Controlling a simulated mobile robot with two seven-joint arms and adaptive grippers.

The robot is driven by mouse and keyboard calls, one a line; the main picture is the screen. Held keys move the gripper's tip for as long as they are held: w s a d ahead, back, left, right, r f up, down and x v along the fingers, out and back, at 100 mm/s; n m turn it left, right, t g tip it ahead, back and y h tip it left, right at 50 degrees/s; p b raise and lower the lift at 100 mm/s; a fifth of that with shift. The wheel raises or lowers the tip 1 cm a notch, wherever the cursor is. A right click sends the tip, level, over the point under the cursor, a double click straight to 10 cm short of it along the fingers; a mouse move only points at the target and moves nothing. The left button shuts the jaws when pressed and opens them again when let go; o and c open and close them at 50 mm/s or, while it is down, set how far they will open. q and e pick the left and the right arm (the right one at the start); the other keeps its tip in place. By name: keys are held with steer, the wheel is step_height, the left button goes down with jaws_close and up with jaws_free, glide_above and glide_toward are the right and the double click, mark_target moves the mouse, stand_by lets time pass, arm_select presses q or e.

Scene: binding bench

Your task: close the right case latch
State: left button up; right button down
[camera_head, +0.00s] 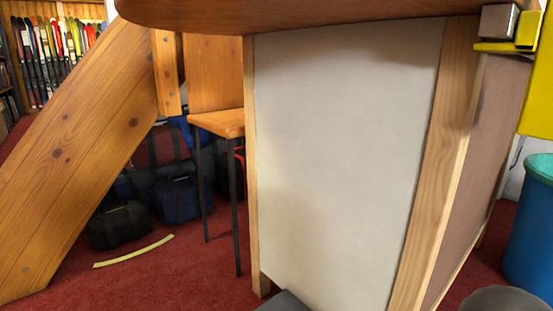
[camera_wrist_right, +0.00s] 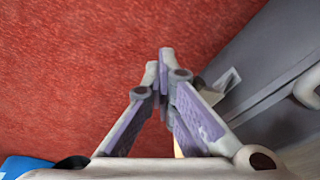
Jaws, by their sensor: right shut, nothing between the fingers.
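Neither the case nor its right latch can be made out in either view. My right gripper (camera_wrist_right: 161,68) is in the right wrist view, with its two purple-padded fingers together at the tips and nothing between them. It points over red carpet and touches nothing that I can see. My left gripper is in neither view.
A counter with a brown wooden top and a white panel (camera_head: 345,150) fills the middle of the head view. A sloping wooden beam (camera_head: 75,160), a wooden stool (camera_head: 222,122) and bags (camera_head: 178,198) are to the left. A blue bin (camera_head: 530,235) stands right.

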steer(key=shift+w+a+r, duration=0.15)
steer(key=shift+r, duration=0.05)
stand_by(0.3)
steer(key=shift+w+a+r+p, duration=0.4)
steer(key=shift+w+a+r, duration=0.2)
steer(key=shift+r, duration=0.2)
